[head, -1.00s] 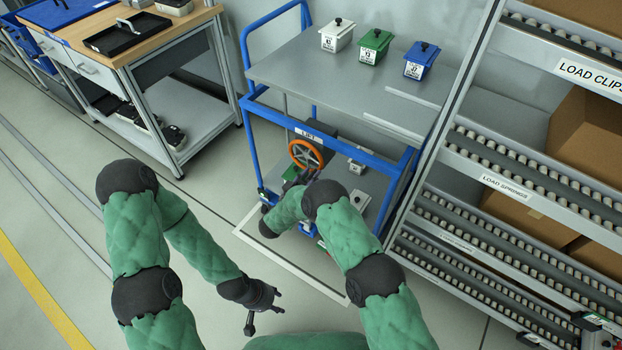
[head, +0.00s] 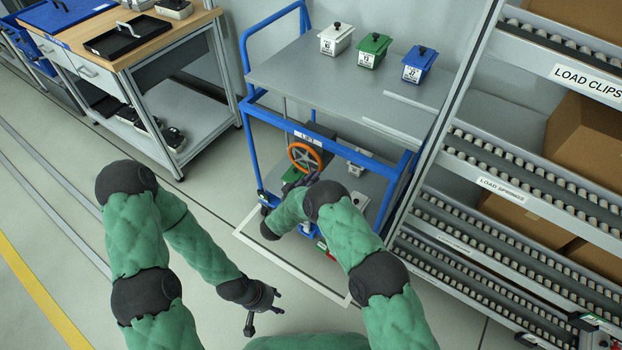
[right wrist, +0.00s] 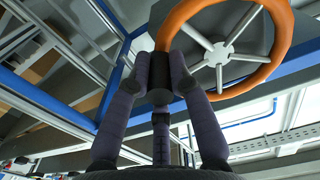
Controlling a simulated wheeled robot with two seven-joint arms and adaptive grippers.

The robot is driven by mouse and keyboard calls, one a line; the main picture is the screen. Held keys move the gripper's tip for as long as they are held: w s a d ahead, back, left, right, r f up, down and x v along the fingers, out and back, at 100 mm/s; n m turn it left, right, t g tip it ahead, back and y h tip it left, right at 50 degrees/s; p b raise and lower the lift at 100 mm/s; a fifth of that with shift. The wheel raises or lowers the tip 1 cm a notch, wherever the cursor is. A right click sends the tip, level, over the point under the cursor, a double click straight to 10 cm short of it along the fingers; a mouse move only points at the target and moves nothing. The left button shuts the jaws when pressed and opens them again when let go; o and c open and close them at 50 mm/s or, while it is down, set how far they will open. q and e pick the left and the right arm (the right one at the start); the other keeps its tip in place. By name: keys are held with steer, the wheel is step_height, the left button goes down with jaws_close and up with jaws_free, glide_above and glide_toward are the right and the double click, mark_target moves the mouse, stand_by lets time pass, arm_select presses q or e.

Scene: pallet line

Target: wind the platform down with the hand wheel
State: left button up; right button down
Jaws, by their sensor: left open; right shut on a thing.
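The hand wheel (head: 304,157) has an orange rim and grey spokes, below the "LIFT" label on the blue-framed lift cart. The right wrist view shows its rim (right wrist: 284,50) close up. My right gripper (head: 313,178) is shut on the wheel's dark handle (right wrist: 160,75), at the lower left of the rim in the wrist view. The grey platform (head: 310,75) is the cart's top, bearing a white bin (head: 336,40), a green bin (head: 374,50) and a blue bin (head: 420,66). My left gripper (head: 264,312) is open and empty, low above the floor.
A roller rack (head: 500,183) labelled "LOAD SPRINGS" and "LOAD CLIPS" stands close to the cart's right. A wood-topped bench (head: 160,45) stands to the left. A white floor outline (head: 290,265) runs around the cart's front. The floor at left is clear.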

mark_target(319, 169)
steer(key=shift+s+d+r+n+p, duration=0.1)
steer(key=shift+d+r+n+p, duration=0.15)
steer(key=shift+r+n+p, duration=0.7)
steer(key=shift+s+d+r+n, duration=0.1)
steer(key=shift+r+n, duration=0.15)
steer(key=shift+n, duration=0.5)
steer(key=shift+r+n, duration=0.25)
steer(key=shift+n, duration=0.45)
steer(key=c, duration=1.1)
jaws_free()
steer(key=shift+s+a+f, duration=0.1)
steer(key=shift+s+a, duration=0.15)
steer(key=shift+s, duration=0.05)
steer(key=v, duration=1.1)
steer(key=shift+s, duration=0.15)
